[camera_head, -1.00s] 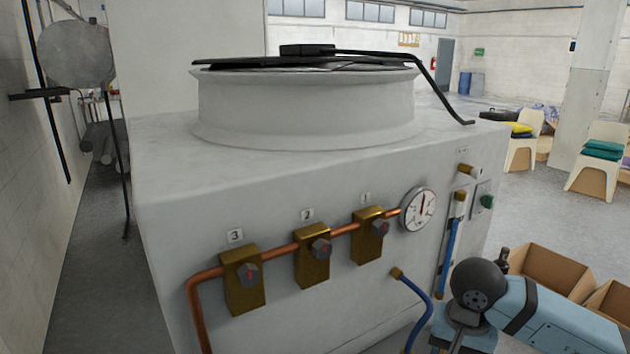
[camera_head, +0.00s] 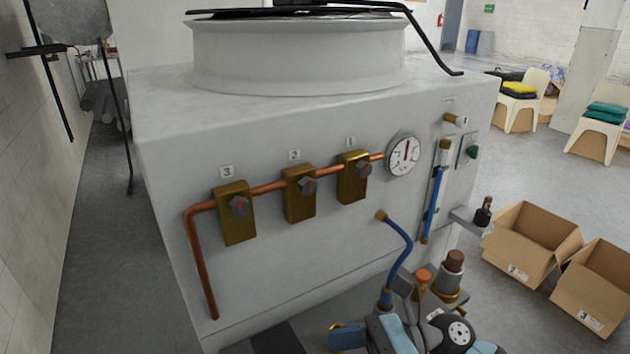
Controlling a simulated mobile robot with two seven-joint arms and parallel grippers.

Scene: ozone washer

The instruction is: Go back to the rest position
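The white washer (camera_head: 270,125) fills the middle of the head view, with its round black lid (camera_head: 290,14) on top. Three brass valves, number 3 (camera_head: 236,212), number 2 (camera_head: 299,194) and number 1 (camera_head: 351,176), sit along a copper pipe (camera_head: 197,262) on its front. A round gauge (camera_head: 404,154) is right of them. Parts of my arm, black and light blue, show at the bottom edge, in front of the washer's lower right. I can make out no gripper fingers there. My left gripper is not in view.
A blue hose (camera_head: 401,236) hangs from the front. Two open cardboard boxes, one marked 7 (camera_head: 515,268) and one marked 3 (camera_head: 588,318), stand on the floor at right. White chairs (camera_head: 520,100) with cushions stand behind. A wall (camera_head: 32,200) runs along the left.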

